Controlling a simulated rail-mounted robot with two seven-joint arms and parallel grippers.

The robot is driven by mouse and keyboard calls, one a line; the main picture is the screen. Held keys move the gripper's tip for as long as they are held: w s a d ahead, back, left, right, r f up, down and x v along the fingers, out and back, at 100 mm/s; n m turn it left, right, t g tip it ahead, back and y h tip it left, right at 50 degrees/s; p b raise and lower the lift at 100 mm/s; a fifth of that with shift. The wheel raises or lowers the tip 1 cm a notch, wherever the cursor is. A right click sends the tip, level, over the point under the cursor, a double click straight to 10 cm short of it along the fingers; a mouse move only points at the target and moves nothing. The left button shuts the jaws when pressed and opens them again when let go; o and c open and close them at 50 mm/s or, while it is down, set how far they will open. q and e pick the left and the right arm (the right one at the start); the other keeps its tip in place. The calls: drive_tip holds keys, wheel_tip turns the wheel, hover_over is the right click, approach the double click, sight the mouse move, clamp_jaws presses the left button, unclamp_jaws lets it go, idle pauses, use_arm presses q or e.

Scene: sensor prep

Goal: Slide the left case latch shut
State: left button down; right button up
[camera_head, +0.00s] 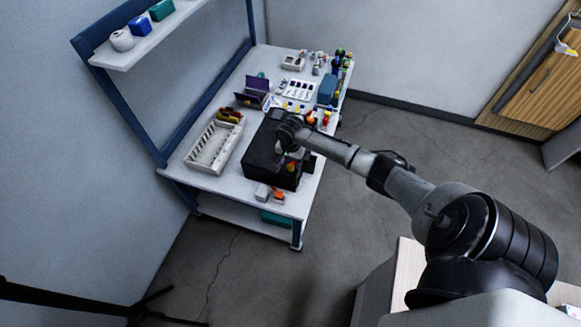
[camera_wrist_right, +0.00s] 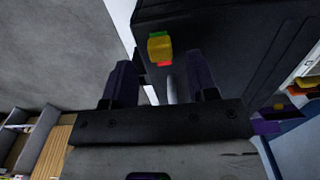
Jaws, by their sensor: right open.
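The black case (camera_head: 262,158) sits closed on the white workbench, and its dark side fills the upper part of the right wrist view (camera_wrist_right: 225,35). A small yellow latch (camera_wrist_right: 160,47) with red and green ends is on the case. A small orange-yellow spot (camera_head: 291,167) shows on the case in the head view; I cannot tell whether it is the left latch. My right gripper (camera_wrist_right: 161,78) is open, its two dark fingers apart with the latch just beyond and between their tips. No contact is visible. In the head view the wrist partly hides the case. My left gripper is out of view.
A white slotted rack (camera_head: 208,160) stands left of the case. A purple holder (camera_head: 253,91), a blue box (camera_head: 327,89) and several small parts are behind it. A grey and orange item (camera_head: 268,193) lies near the bench's front edge. Open floor lies right of the bench.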

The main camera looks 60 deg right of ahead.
sight(291, 167)
drive_tip(key=shift+f+b, duration=0.35)
drive_tip(key=shift+f, duration=1.15)
clamp_jaws()
